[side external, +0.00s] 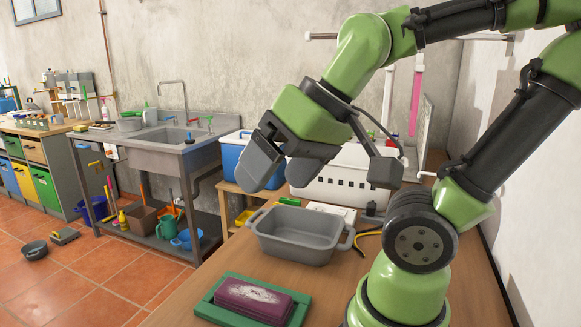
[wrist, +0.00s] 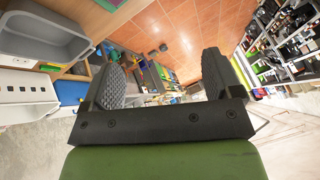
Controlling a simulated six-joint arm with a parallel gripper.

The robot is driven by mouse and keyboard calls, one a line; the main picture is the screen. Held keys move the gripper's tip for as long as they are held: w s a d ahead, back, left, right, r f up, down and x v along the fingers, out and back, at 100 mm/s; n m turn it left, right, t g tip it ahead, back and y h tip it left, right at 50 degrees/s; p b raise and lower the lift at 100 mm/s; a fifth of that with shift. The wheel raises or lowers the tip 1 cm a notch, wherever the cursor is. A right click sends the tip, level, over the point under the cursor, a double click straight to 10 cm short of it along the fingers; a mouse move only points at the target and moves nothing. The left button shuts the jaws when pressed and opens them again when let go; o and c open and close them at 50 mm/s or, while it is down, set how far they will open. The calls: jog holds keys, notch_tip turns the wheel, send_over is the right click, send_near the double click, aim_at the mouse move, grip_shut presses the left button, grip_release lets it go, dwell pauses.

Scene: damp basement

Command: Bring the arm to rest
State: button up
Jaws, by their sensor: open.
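My gripper (side external: 272,160) is held up in the air above the wooden table, left of my forearm in the side external view. Its two dark grey fingers stand apart with nothing between them. In the wrist view my gripper (wrist: 170,80) also shows open and empty, with the room's tiled floor beyond the fingers. My green and black arm is bent, with the wrist well above the grey tub (side external: 296,236).
The table (side external: 350,290) also bears a purple block (side external: 252,298) in a green tray (side external: 222,310) and a white slotted basket (side external: 340,178). A blue cooler (side external: 235,160) stands behind. A metal sink (side external: 160,135) is at left. A wall (side external: 520,200) rises at right.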

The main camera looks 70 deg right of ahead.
jog(key=shift+s+a+r+t, duration=0.2)
jog(key=shift+s, duration=0.25)
jog(key=shift+s+a+r+t, duration=0.15)
jog(key=shift+s+r+t, duration=0.05)
jog(key=shift+s, duration=0.2)
